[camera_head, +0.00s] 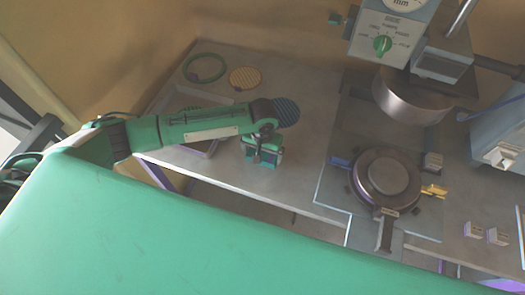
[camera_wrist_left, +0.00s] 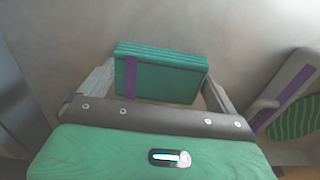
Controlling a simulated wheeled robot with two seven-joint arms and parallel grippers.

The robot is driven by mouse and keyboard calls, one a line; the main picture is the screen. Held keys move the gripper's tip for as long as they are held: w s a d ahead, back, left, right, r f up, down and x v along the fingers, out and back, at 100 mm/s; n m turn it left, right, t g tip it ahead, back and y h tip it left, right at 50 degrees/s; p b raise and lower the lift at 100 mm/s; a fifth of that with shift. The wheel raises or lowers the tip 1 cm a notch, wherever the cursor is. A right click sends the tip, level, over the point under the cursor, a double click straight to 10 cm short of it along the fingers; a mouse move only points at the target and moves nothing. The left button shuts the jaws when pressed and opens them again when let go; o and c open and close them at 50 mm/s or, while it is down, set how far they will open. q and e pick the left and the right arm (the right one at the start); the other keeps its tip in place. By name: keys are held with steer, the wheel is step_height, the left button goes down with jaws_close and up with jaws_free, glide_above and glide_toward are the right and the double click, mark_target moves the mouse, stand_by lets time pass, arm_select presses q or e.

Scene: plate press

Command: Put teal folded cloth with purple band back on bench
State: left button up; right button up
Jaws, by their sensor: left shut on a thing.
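The teal folded cloth with a purple band (camera_wrist_left: 165,75) is between the two fingers of my left gripper (camera_wrist_left: 158,85) in the left wrist view. The fingers press on its left and right sides. In the head view my left gripper (camera_head: 262,160) points down over the grey bench (camera_head: 310,130), near its front edge. The cloth shows there as a small teal patch, partly hidden by the gripper. I cannot tell whether the cloth touches the bench top. My right gripper does not show.
A tray (camera_head: 212,148) lies left of the gripper, partly under my arm. The press (camera_head: 408,95) and a round plate (camera_head: 388,178) stand to the right.

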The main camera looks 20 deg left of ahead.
mark_target(263, 153)
arm_select(q)
steer(key=shift+f, duration=0.15)
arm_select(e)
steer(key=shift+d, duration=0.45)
arm_select(q)
steer(key=o, duration=0.6)
step_height(263, 153, up, 12)
steer(key=shift+r+b, duration=0.15)
steer(key=shift+b, duration=0.85)
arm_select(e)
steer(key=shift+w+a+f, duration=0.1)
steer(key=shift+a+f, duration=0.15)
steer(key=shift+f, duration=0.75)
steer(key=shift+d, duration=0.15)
